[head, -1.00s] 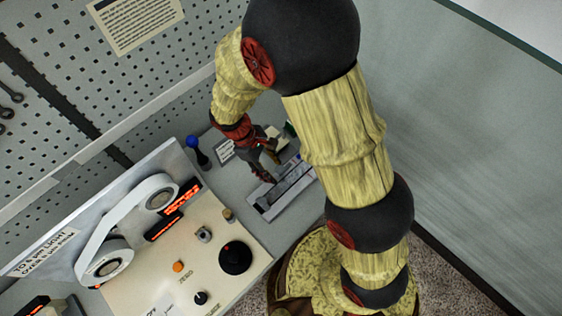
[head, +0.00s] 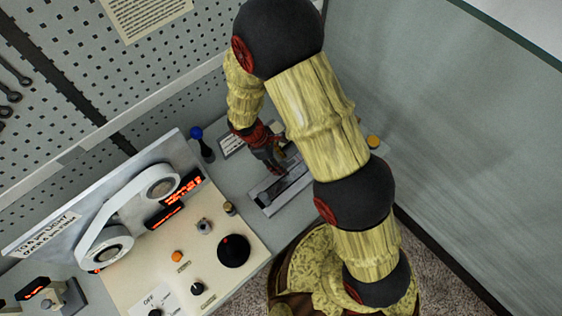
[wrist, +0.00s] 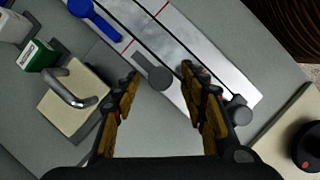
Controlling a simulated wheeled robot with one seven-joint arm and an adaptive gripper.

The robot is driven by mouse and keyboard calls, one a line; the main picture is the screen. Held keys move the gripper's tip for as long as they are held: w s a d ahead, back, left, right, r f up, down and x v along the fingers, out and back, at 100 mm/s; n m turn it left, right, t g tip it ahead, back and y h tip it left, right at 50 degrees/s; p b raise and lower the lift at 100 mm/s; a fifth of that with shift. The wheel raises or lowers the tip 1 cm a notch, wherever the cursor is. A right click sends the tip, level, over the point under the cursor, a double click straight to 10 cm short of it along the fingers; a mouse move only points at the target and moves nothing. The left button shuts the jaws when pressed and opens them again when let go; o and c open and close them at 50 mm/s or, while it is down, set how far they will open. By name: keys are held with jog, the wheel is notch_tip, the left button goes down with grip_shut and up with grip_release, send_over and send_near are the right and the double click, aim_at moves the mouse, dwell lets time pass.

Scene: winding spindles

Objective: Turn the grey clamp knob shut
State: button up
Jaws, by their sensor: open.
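In the wrist view a grey clamp knob (wrist: 158,77), a round head with a short bar, sits beside the long edge of a pale metal plate (wrist: 200,62). The same plate shows in the head view (head: 268,205), but the knob cannot be made out there. My gripper (wrist: 160,84) is open, with one yellow-and-black finger on each side of the knob's head. The fingers seem apart from it; their height above it is hard to judge. In the head view my gripper (head: 272,162) hangs over the plate.
A blue knob (wrist: 82,8) and another grey round piece (wrist: 240,110) sit by the plate. A beige block with a metal handle (wrist: 72,102) and a green box (wrist: 38,55) lie left. A control panel with a black dial (head: 234,251) stands nearby.

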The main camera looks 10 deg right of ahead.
jog(key=shift+f, duration=0.15)
jog(key=shift+c, duration=0.8)
grip_shut()
